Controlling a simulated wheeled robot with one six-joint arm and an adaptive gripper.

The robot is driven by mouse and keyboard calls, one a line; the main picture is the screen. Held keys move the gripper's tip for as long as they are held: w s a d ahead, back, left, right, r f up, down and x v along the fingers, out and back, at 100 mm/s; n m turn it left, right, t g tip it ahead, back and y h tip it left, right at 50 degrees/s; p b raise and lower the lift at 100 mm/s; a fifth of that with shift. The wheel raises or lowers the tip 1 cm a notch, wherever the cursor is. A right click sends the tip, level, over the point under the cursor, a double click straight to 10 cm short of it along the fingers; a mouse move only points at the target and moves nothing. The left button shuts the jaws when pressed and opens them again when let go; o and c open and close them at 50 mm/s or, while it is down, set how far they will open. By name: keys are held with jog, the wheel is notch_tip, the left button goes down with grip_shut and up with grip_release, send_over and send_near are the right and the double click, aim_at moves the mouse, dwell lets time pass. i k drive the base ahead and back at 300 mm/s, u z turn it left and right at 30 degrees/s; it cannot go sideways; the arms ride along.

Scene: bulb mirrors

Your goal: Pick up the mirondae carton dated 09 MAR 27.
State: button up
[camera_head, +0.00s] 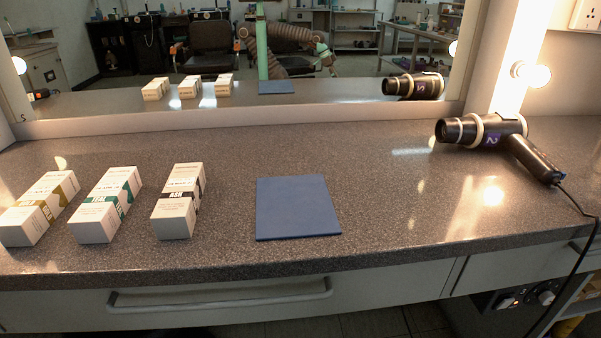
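Three white cartons lie in a row on the left of the speckled counter. The left carton (39,208) has an olive-gold band, the middle carton (105,205) a teal band, and the right carton (179,201) a black band with white letters that look like "ASH". Small print shows on their tops, but it is too small to read. I cannot tell which is the mirondae carton dated 09 MAR 27. The cartons stand apart from one another, near the front edge. My gripper is not directly in view.
A flat blue mat (297,207) lies bare right of the cartons. A black hair dryer (497,139) lies at the right, its cord hanging over the edge. A wall mirror (330,60) behind reflects the cartons, mat and dryer. The counter (390,190) between mat and dryer is clear.

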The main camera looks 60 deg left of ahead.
aim_at(174, 217)
jog(key=z, duration=0.65)
jog(key=k, duration=2.15)
jog(key=u, duration=1.2)
